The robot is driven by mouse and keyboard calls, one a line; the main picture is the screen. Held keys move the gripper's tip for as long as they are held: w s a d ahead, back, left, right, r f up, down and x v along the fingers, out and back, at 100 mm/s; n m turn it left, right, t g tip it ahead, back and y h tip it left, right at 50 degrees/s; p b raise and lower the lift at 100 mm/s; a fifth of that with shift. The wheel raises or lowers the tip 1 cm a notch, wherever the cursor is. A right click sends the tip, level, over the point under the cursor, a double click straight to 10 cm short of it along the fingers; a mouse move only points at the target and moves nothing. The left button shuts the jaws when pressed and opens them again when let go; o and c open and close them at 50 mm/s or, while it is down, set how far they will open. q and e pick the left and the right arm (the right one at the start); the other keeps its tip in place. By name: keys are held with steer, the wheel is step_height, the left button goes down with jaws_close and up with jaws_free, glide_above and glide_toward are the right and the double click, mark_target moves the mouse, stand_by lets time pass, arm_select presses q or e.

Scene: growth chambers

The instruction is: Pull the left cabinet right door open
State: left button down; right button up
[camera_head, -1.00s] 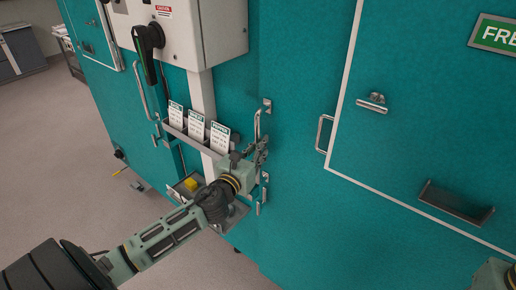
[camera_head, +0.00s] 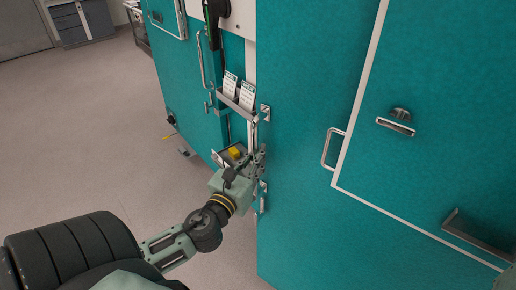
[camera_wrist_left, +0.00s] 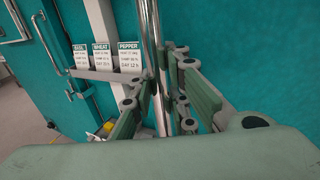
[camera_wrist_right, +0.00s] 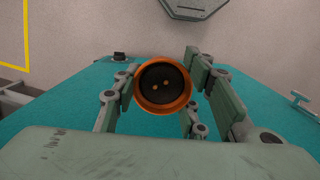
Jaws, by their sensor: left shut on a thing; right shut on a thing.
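The right door (camera_head: 305,120) of the left cabinet is a tall teal panel. Its left edge stands out in front of the control box and card rack, so it looks ajar; how far I cannot tell. Its chrome vertical handle (camera_head: 265,113) sits at that edge. My left gripper (camera_head: 257,162) is shut around the handle, and the bar (camera_wrist_left: 151,50) runs between its fingers in the left wrist view. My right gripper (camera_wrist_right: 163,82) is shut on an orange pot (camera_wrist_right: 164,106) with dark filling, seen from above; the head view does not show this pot.
A rack with white cards (camera_head: 238,90) and a tray with a yellow object (camera_head: 235,153) are beyond the door edge. Another teal door with a white border (camera_head: 363,90) and a handle (camera_head: 330,148) is at right. Grey floor (camera_head: 90,140) is open at left.

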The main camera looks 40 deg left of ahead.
arm_select(q)
steer(key=s, duration=0.2)
steer(key=shift+s+d+f+y, duration=0.2)
steer(key=shift+s+y, duration=0.1)
steer(key=shift+s, duration=0.05)
steer(key=c, duration=2.2)
jaws_free()
steer(key=o, duration=0.5)
steer(key=shift+s+d+r, duration=0.1)
steer(key=shift+s+r, duration=0.15)
steer(key=shift+w+f, duration=0.1)
steer(key=shift+w, duration=0.05)
steer(key=v, duration=1.2)
steer(key=shift+c, duration=0.2)
